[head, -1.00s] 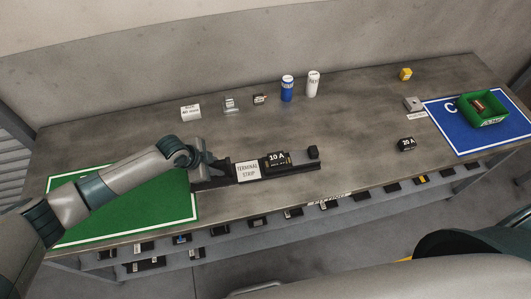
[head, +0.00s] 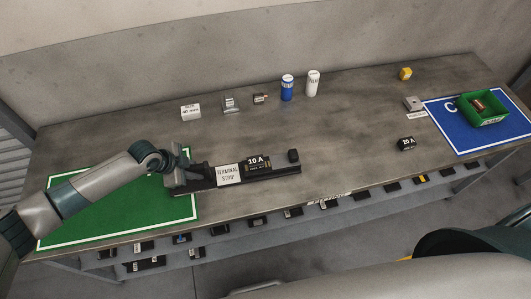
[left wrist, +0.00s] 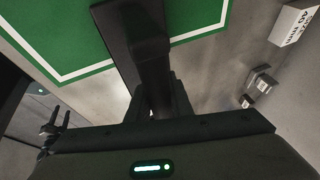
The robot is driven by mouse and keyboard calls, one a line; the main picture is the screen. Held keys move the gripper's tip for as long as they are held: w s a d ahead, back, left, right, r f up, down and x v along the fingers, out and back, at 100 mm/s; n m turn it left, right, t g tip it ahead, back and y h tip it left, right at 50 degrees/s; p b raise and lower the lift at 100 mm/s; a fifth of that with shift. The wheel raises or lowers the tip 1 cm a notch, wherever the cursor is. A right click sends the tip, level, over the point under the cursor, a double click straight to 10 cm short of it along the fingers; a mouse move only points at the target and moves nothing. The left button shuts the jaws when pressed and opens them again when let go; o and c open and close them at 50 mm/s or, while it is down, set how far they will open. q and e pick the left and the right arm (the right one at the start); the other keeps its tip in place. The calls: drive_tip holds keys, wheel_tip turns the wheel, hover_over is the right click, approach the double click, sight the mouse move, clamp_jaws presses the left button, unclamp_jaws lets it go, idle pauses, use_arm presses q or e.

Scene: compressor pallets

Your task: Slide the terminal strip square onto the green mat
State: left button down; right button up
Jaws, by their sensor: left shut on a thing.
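My left gripper (head: 178,176) is shut on that left end. In the left wrist view, the strip's black end (left wrist: 118,30) reaches over the green mat (left wrist: 60,35).
A white box (head: 190,113), small metal parts (head: 230,104), a blue can (head: 287,88) and a white can (head: 313,84) stand behind the strip. A blue mat (head: 452,130) with a green bin (head: 484,110) is at the right.

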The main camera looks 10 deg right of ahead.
use_arm(q)
drive_tip(key=shift+s+a+f, duration=0.15)
drive_tip(key=shift+a+f, duration=0.1)
drive_tip(key=shift+f, duration=0.05)
drive_tip(key=c, duration=1.5)
unclamp_jaws()
drive_tip(key=shift+r, duration=0.15)
drive_tip(key=shift+r, duration=0.25)
drive_tip(key=v, duration=1.1)
drive_tip(key=shift+a+r, duration=0.15)
drive_tip(key=shift+r, duration=0.1)
